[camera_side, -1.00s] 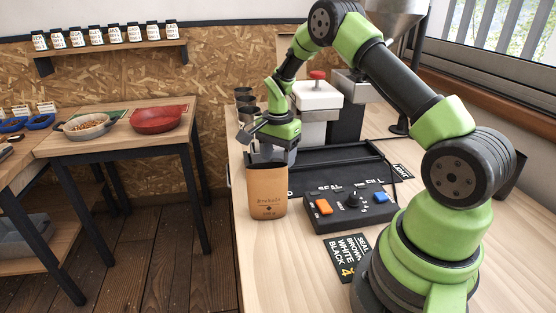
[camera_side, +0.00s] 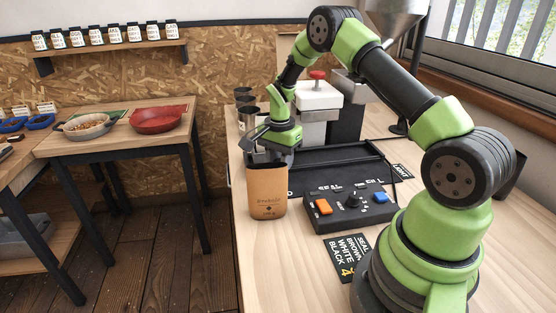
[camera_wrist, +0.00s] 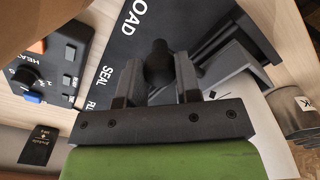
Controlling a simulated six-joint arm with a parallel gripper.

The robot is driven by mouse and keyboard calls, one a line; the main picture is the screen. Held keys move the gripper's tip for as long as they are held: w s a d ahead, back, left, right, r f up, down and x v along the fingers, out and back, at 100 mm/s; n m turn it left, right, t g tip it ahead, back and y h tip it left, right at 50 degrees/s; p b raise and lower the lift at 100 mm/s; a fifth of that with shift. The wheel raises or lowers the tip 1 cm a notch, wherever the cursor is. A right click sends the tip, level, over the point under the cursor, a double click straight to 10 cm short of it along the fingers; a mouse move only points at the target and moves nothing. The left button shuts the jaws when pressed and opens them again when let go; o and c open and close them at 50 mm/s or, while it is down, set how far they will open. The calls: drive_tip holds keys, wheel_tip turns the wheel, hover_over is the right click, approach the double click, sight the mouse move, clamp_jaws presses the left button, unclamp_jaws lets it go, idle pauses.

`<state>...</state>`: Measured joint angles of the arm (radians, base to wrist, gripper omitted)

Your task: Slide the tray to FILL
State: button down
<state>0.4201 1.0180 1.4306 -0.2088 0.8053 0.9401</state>
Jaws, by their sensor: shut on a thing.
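My gripper (camera_side: 272,138) is low behind the kraft bag (camera_side: 268,190) in the side view, and the bag hides its fingertips. In the wrist view my gripper (camera_wrist: 155,84) has its two fingers closed on a black rounded knob (camera_wrist: 158,60), which I take to be the tray's handle. A dark angled piece (camera_wrist: 235,50), perhaps part of the tray, lies beside the fingers. The dark track board (camera_wrist: 118,45) carries the words LOAD and SEAL. Most of the tray is hidden.
A control box (camera_side: 350,205) with orange and blue buttons and a dial stands in front of the board. A white machine with a red knob (camera_side: 318,95) stands behind. Metal cups (camera_side: 244,115) line the left edge. A label card (camera_side: 347,258) lies in front.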

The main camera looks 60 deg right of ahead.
drive_tip(key=s+d, duration=1.8)
drive_tip(key=shift+s+d, duration=0.2)
drive_tip(key=shift+s, duration=0.05)
drive_tip(key=shift+d, duration=0.1)
drive_tip(key=c, duration=0.8)
unclamp_jaws()
wheel_tip(320, 180, up, 10)
